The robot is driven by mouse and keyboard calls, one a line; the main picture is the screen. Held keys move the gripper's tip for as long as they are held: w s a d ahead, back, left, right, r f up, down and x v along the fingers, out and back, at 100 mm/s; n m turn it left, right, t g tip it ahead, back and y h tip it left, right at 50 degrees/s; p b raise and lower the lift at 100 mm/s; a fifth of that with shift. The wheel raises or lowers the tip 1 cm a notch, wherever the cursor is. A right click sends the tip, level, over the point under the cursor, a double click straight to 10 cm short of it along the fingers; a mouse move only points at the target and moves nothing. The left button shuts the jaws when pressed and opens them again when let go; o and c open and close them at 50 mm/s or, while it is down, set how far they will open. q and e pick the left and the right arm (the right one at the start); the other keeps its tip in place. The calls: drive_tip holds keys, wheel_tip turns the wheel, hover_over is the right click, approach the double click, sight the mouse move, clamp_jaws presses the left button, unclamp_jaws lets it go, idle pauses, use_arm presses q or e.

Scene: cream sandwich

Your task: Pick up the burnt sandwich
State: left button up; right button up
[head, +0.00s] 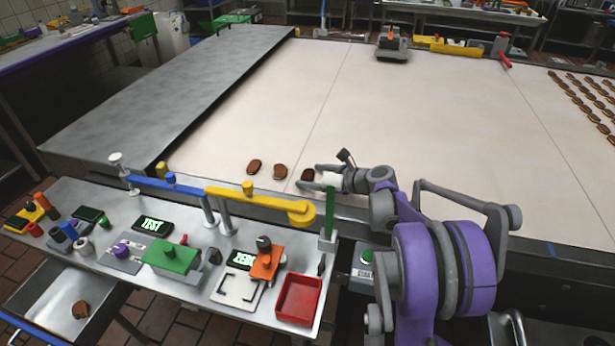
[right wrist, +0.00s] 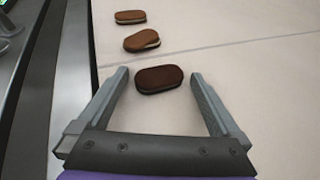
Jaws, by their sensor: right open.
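A dark brown, burnt-looking sandwich (right wrist: 159,79) lies flat on the pale belt. My right gripper (right wrist: 161,78) is open, with the burnt sandwich lying between its fingertips and a gap on each side. In the head view my right gripper (head: 313,178) is low at the belt's near edge, and the burnt sandwich (head: 308,174) shows beside its fingers. Two lighter brown sandwiches with cream lie farther left: one in the middle (head: 280,171) and one at the left end (head: 254,167). My left gripper is not in view.
A metal side table (head: 130,250) with buttons, levers and a red tray (head: 298,298) stands at the near left. A yellow and blue rail (head: 262,199) runs along the belt edge. Several sandwiches (head: 590,100) lie at the far right. The belt middle is clear.

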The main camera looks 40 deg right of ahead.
drive_tip(key=c, duration=1.2)
drive_tip(key=shift+r, duration=0.15)
drive_tip(key=shift+c, duration=0.2)
